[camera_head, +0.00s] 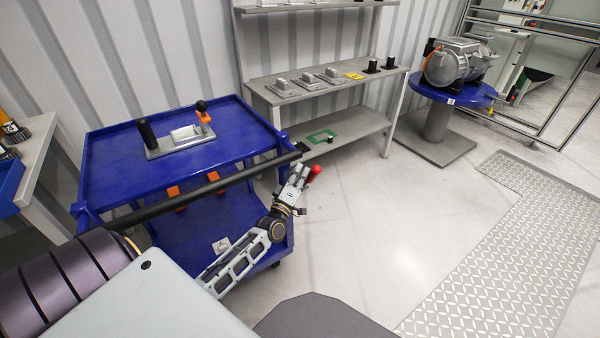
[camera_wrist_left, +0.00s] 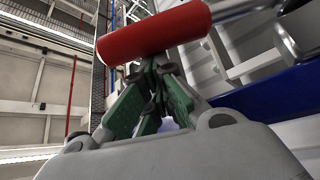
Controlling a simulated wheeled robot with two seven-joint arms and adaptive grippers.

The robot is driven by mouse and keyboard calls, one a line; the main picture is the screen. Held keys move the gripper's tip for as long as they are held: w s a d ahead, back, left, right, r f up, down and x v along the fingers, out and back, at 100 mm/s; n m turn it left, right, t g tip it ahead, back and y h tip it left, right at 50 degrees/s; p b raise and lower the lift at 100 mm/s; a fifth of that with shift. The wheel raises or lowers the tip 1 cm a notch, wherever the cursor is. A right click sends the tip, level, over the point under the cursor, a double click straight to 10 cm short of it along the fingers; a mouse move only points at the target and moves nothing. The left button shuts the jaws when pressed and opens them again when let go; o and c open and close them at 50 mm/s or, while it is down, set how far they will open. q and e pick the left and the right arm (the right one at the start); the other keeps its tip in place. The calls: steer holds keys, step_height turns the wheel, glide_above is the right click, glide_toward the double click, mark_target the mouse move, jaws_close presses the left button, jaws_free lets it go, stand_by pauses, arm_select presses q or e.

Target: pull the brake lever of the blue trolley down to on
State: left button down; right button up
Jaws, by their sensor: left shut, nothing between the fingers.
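The blue trolley (camera_head: 112,162) stands at the left in the head view. The red grip (camera_head: 313,173) of its brake lever shows near the trolley's right end, tilted up and right; the lever's lower part is hidden. In the wrist view the red grip (camera_wrist_left: 152,31) lies across the fingertips, large and close. My left gripper (camera_head: 302,182) is right beside the grip, and its green fingers also show in the wrist view (camera_wrist_left: 152,88). The fingers are shut with nothing between them. I cannot tell whether they touch the grip. My right gripper is not in view.
A black push bar (camera_head: 205,188) crosses the trolley's near side. A metal plate with handles (camera_head: 182,138) sits on its top tray. A grey shelf bench (camera_head: 330,92) stands behind. A blue round stand (camera_head: 428,91) carries a motor. The floor right of the trolley is clear.

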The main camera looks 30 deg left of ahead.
mark_target(314, 177)
arm_select(q)
steer(key=shift+s+d+f+m+t+h+b, duration=0.35)
steer(key=shift+d+f+m+h+b, duration=0.3)
steer(key=shift+m, duration=0.4)
steer(key=shift+s+d+f+m+t+h+b, duration=0.25)
steer(key=shift+d+m+t+h+b, duration=0.2)
steer(key=shift+d+m+b, duration=0.45)
steer(key=shift+s+d+f+m+t+h+b, duration=0.3)
steer(key=shift+d+f+m+h+b, duration=0.25)
steer(key=shift+m, duration=0.6)
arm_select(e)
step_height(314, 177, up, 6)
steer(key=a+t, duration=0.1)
arm_select(q)
steer(key=d+f+m+g+h+b, duration=0.1)
steer(key=f+m+h+b, duration=0.3)
steer(key=m, duration=0.5)
steer(key=s+d+f+m+g+h+b, duration=0.1)
steer(key=d+f+m+g+h+b, duration=0.1)
steer(key=f+m+h, duration=0.4)
steer(key=shift+s+d+f+m+h+b, duration=0.3)
steer(key=shift+d+m+h+b, duration=0.45)
steer(key=shift+m+h, duration=1.15)
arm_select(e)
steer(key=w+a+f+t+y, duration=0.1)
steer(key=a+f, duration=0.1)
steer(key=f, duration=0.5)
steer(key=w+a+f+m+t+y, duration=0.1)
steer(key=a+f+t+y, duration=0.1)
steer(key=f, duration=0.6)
